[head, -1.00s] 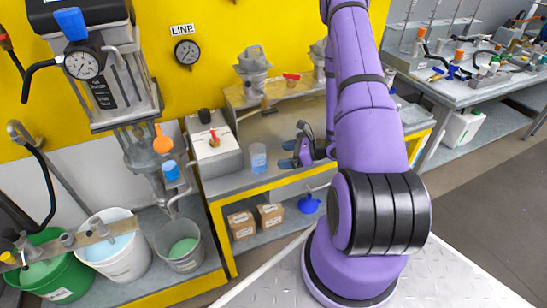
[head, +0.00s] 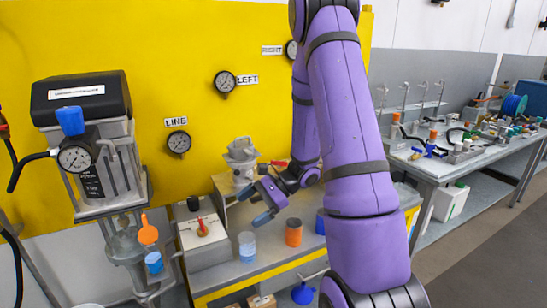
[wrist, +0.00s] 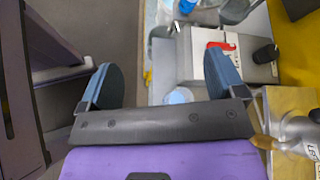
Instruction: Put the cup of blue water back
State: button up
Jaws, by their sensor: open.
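The cup of blue water (head: 247,247) is a clear cup, blue in its lower part. It stands upright on the grey bench, right of the white box with the red lever. In the wrist view a pale cup (wrist: 179,96) shows partly behind the gripper's body, low between the fingers. My gripper (head: 266,205) is open and empty, raised above and a little right of the cup, apart from it. Its two blue fingers stand wide apart in the wrist view (wrist: 163,80).
An orange cup (head: 293,232) and a darker blue cup (head: 320,221) stand to the right on the bench. The white box (head: 203,235) is at left. Gauges hang on the yellow wall (head: 300,120) behind. A cluttered side table (head: 455,165) is at far right.

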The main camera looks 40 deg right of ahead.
jog(key=s+a+r+n+g+h, duration=0.2)
jog(key=s+a+r+n, duration=0.25)
jog(key=r, duration=0.25)
jog(key=s+a+r+n+g+h, duration=0.25)
jog(key=a+r+n, duration=0.2)
jog(key=r, duration=0.25)
jog(key=s+r+n+t+h, duration=0.5)
jog(key=s+r+n+h, duration=0.2)
jog(key=s+r+n, duration=0.2)
jog(key=shift+s+a+r, duration=0.45)
jog(key=shift+s+r, duration=0.75)
jog(key=shift+s, duration=0.6)
